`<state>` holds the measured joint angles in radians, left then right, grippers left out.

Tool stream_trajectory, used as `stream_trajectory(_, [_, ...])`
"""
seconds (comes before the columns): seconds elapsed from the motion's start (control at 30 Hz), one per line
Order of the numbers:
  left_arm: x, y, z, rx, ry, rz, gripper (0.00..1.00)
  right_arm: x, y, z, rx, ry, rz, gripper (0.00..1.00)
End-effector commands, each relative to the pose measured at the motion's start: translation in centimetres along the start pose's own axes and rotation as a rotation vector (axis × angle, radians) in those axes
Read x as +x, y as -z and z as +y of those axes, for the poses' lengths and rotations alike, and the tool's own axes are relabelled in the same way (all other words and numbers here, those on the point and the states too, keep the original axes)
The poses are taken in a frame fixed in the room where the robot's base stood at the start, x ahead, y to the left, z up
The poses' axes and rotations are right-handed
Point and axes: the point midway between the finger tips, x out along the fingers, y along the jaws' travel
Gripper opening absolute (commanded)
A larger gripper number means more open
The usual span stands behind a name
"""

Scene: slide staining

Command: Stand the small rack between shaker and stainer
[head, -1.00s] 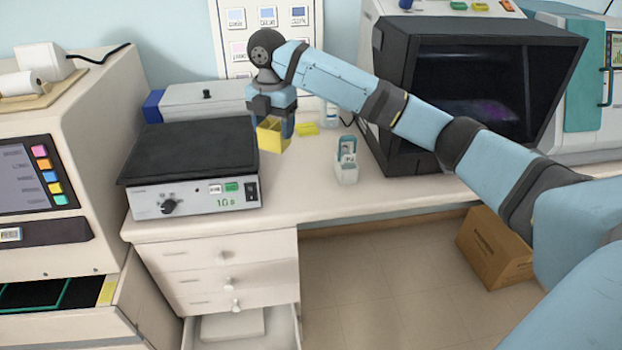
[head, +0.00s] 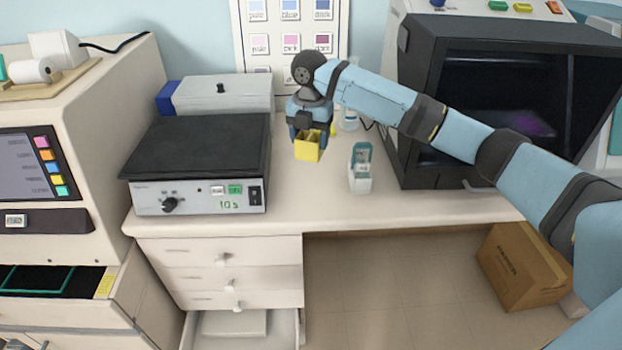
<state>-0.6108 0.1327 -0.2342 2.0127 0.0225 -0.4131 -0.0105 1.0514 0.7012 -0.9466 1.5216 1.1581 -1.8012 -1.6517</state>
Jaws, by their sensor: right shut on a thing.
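The small yellow rack (head: 307,147) is an open-topped box with compartments. My right gripper (head: 309,131) is shut on it from above, near the right side of the shaker. The rack looks roughly upright, and I cannot tell whether its base touches the bench. The shaker (head: 198,192) has a black flat top, a knob and a green display. The large cream machine (head: 95,130) with coloured buttons at left, likely the stainer, stands close beside the shaker's left side. My left gripper is out of view.
A white holder with a teal top (head: 360,170) stands right of the rack. A dark-fronted hood (head: 500,110) stands at right. A grey box (head: 222,95) sits behind the shaker. An open drawer (head: 60,282) juts out at lower left. The front bench (head: 310,205) is clear.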

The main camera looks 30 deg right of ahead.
Motion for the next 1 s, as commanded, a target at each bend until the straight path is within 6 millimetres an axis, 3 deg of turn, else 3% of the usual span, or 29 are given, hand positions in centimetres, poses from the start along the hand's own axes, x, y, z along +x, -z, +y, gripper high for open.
stream_trajectory(0.1, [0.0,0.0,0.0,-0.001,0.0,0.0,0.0,3.2,0.0,-0.1,0.001,0.004,0.002,0.38])
stream_trajectory(0.23, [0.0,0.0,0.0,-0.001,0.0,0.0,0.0,5.5,0.0,0.0,0.001,0.001,0.001,0.38])
stream_trajectory(0.53, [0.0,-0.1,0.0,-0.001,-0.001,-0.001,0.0,7.9,0.0,-0.1,0.0,0.002,0.001,0.38])
stream_trajectory(0.8, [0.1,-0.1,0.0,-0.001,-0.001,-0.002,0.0,12.1,0.0,0.0,0.001,0.001,0.001,0.38])
stream_trajectory(1.0, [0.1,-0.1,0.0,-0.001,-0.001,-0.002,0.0,12.3,0.0,0.0,0.001,-0.001,0.0,0.38])
